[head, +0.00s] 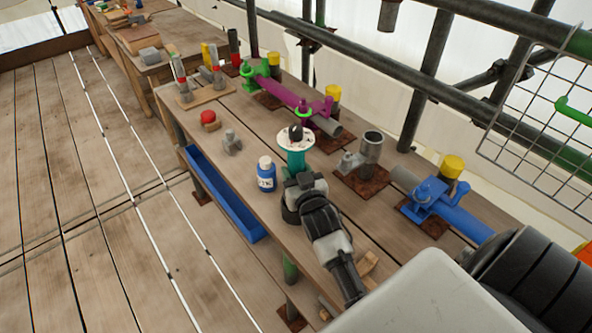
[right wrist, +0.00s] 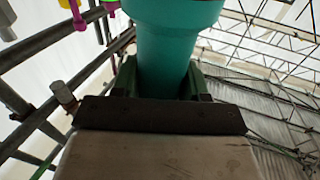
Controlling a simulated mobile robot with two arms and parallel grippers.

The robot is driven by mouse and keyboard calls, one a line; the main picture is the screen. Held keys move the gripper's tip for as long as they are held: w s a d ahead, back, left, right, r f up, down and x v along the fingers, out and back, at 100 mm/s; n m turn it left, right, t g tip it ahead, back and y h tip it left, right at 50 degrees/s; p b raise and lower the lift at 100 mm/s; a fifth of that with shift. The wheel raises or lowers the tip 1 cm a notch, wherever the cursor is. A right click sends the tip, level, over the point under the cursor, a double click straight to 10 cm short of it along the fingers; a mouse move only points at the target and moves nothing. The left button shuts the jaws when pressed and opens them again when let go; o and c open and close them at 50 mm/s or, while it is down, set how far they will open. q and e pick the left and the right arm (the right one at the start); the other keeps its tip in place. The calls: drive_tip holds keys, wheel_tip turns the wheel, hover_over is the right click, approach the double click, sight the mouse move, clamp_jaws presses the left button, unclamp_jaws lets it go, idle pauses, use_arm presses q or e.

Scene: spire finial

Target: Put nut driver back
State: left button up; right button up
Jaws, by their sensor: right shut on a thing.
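A teal body, which I take to be the nut driver (head: 294,160), stands upright at the middle of the bench, with a round white disc and a dark knob at its top. My right gripper (head: 297,179) reaches in from the lower right and is shut on its lower part. In the right wrist view the teal body (right wrist: 170,45) fills the gap between the two dark green fingers. Its lower end is hidden by the gripper, so I cannot tell if it touches the bench. My left gripper is not in view.
A blue bottle (head: 266,174) stands close to the left of the gripper. A grey metal piece (head: 232,142) and a red-topped item (head: 209,120) lie farther left. A blue trough (head: 222,196) hangs along the front.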

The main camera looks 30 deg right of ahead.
drive_tip(key=shift+f+b, duration=1.45)
drive_tip(key=shift+f, duration=0.7)
drive_tip(key=o, duration=1.1)
drive_tip(key=shift+o, duration=0.9)
drive_tip(key=shift+s+f, duration=0.1)
drive_tip(key=shift+f, duration=0.15)
drive_tip(key=o, duration=0.4)
drive_tip(key=shift+r, duration=0.1)
drive_tip(key=shift+c, duration=0.2)
drive_tip(key=shift+f+b, duration=0.4)
drive_tip(key=shift+f, duration=0.15)
drive_tip(key=shift+s, duration=0.1)
